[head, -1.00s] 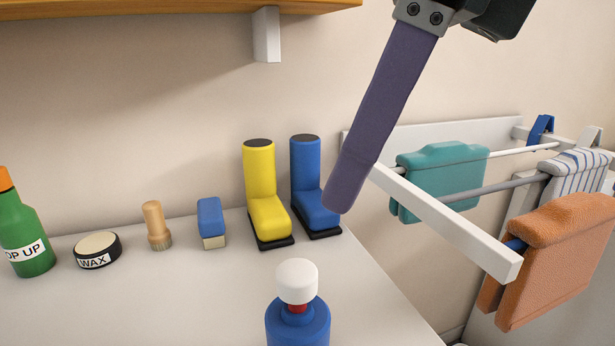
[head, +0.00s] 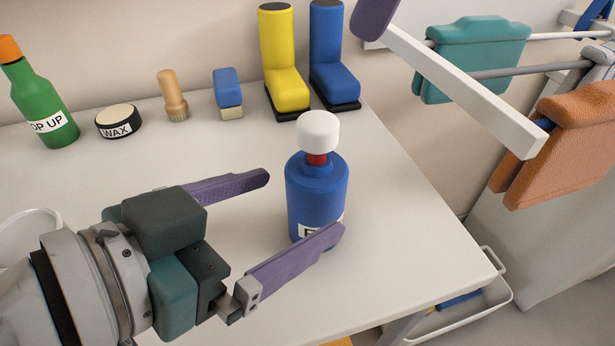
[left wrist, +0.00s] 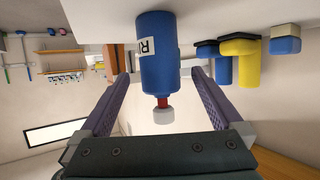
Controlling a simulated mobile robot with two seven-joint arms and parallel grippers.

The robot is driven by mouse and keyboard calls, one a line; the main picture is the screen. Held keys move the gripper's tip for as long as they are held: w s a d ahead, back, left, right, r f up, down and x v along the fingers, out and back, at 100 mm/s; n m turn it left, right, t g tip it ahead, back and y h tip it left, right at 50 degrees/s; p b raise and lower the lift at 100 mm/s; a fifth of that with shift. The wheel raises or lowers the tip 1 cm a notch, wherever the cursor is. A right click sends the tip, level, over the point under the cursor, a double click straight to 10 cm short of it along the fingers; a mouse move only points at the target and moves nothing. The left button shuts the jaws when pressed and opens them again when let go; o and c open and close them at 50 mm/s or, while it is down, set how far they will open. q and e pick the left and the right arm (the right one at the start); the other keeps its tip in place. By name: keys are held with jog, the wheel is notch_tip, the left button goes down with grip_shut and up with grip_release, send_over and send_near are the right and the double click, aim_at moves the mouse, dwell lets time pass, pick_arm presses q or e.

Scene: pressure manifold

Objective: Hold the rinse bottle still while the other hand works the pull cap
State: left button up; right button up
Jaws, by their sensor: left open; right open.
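The blue rinse bottle (head: 313,190) stands upright on the table, with a red neck and a white pull cap (head: 318,131). Its label is partly covered by a finger. My left gripper (head: 298,207) is open around the bottle's lower body, its near fingertip in front of the label; I cannot tell whether it touches. In the left wrist view the bottle (left wrist: 158,60) appears upside down between the two fingers, with the cap (left wrist: 163,116) towards the gripper. One finger of my right gripper (head: 375,16) shows at the top edge; the rest is out of view.
Behind stand a green bottle (head: 45,100), a wax tin (head: 118,121), a brush (head: 173,96), a blue-and-cream block (head: 228,92), and yellow (head: 285,65) and blue boots (head: 333,60). A rail with cloths (head: 470,95) juts out at right. The table's right edge is near the bottle.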

pick_arm(q)
jog(key=x, duration=0.8)
jog(key=shift+w+d, duration=0.1)
jog(key=shift+c, duration=0.2)
